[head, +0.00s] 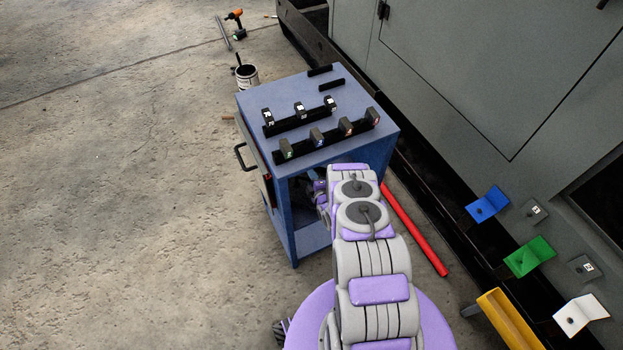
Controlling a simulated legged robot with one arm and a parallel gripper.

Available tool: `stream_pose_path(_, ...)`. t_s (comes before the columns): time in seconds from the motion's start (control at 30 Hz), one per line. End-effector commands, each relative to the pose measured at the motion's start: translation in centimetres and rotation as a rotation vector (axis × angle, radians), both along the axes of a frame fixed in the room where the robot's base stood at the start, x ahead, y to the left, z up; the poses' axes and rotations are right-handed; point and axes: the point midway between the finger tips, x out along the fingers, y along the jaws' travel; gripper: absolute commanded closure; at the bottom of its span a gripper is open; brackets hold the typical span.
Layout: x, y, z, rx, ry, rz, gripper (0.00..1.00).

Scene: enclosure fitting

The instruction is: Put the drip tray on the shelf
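A blue cabinet (310,152) stands left of the grey enclosure, with an open compartment low on its near side. A bare lower shelf surface (312,238) shows at the bottom of that compartment. My arm reaches forward to the cabinet and covers part of the opening. The end of my arm is at or inside the opening, and my gripper's fingers are hidden there. I cannot tell whether they are open or shut, or whether they hold anything. I cannot make out a drip tray with certainty.
Several dark blocks stand in black rails (300,122) on the cabinet top. A red bar (414,228) lies right of my arm. Blue (487,204), green (530,257) and white (580,314) plates and a yellow piece (508,318) line the right. A can (247,77) and drill (236,22) stand behind. Left floor is clear.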

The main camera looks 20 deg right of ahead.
Motion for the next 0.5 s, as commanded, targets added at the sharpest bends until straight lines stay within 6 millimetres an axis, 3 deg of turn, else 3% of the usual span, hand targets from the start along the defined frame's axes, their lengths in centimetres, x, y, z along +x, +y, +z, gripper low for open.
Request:
stream_pose_path(0.17, 0.00, 0.02, -0.06, 0.000, 0.002, 0.000, 0.55)
stream_pose_path(0.5, -0.56, 0.08, 0.04, 0.002, 0.005, 0.001, 0.55)
